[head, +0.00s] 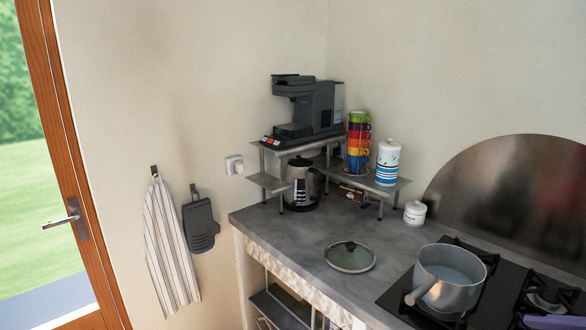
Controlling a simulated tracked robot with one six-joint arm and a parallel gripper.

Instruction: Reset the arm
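My arm and my gripper are not in the head view, so I cannot see the arm's pose or whether the gripper holds anything. The task names no other object. The grey counter (295,240) runs from the middle toward the lower right. A metal pot (449,292) stands on the black gas hob (402,287), its handle pointing to the lower left. A glass lid (350,257) with a dark knob lies flat on the counter, left of the pot and apart from it.
A coffee machine (312,105), stacked coloured cups (358,140) and a striped canister (387,162) stand on a corner shelf (270,183). A kettle (300,185) is below. A small white jar (414,213) stands nearby. A towel (170,245) hangs beside the wooden door (60,130).

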